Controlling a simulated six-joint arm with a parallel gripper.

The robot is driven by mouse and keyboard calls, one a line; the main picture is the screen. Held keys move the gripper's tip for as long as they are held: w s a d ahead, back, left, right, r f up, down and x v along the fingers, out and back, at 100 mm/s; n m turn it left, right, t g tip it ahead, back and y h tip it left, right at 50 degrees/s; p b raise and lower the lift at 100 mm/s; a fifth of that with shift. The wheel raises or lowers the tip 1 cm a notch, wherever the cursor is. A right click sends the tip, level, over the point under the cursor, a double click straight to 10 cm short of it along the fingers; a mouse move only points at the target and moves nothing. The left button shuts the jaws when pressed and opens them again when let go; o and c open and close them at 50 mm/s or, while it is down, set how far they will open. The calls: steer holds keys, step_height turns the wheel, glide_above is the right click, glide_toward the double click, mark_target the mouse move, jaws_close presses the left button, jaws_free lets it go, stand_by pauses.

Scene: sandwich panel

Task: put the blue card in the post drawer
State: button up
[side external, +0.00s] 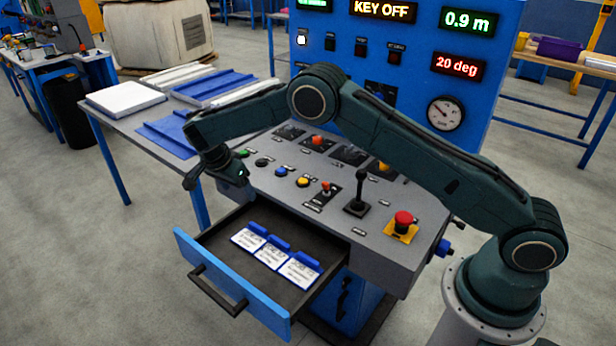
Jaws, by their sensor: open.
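The drawer (262,308) under the console is pulled open, with a blue front and a black bar handle. Several white cards with blue tabs and dark print lie side by side in it: a left card (250,239), a middle card (272,256) and a right card (298,273). I cannot tell which of them is the task's blue card, and no separate blue card shows elsewhere. My gripper (213,178) is open, with nothing visible between its fingers. It hangs at the console's left edge, up and left of the drawer and apart from the cards.
The sloped console (335,222) carries buttons, a black joystick (358,193) and a red emergency button (403,220). A side table (122,127) at the left holds white and blue panels. A black bin (68,108) stands farther left. The floor before the drawer is clear.

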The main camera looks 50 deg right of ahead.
steer(key=s+d+r+n+t+y, duration=0.1)
steer(key=s+d+r+n, duration=0.15)
steer(key=s+r, duration=0.4)
steer(key=s+d+r+n+t, duration=0.1)
steer(key=s+r+n, duration=0.25)
steer(key=r, duration=0.65)
steer(key=s+d+r+n+y, duration=0.1)
steer(key=s+d+r+n, duration=0.1)
steer(key=s+r, duration=0.45)
steer(key=s+r+n+t+y, duration=0.2)
steer(key=s+n, duration=0.6)
steer(key=s, duration=1.7)
steer(key=shift+s+a+r+n+t, duration=0.2)
steer(key=shift+s+n+t, duration=0.1)
steer(key=shift+t, duration=0.3)
